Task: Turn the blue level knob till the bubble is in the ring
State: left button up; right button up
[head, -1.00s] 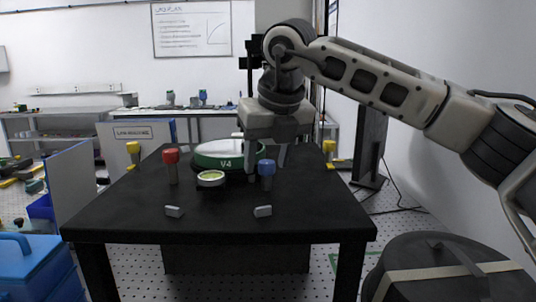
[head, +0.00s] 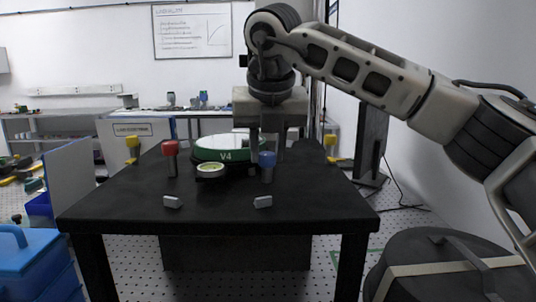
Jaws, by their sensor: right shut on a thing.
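The blue level knob (head: 267,159) stands on a dark post at the right front of the green and white V4 instrument (head: 224,154). My right gripper (head: 267,152) points down over the blue knob, with one finger on each side, and is shut on it. The round pale level vial (head: 210,170) sits at the front of the instrument. Its bubble and ring are too small to make out. My left gripper is out of view.
A red knob (head: 170,148) stands left of the vial, and yellow knobs stand at the far left (head: 133,142) and far right (head: 330,141). Two small grey blocks (head: 173,202) (head: 262,202) lie on the black table (head: 218,222). The table front is mostly clear.

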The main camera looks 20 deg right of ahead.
jog(key=m+h, duration=0.1)
jog(key=m, duration=0.1)
jog(key=m+h+b, duration=0.1)
jog(key=m, duration=0.2)
jog(key=shift+w+a+g, duration=0.1)
jog(key=shift+g, duration=0.2)
jog(key=shift+r+m, duration=0.1)
jog(key=shift+m, duration=0.2)
jog(key=o, duration=1)
jog(key=shift+c, duration=0.2)
jog(key=p+v, duration=0.2)
jog(key=v, duration=1.4)
jog(key=shift+w, duration=0.15)
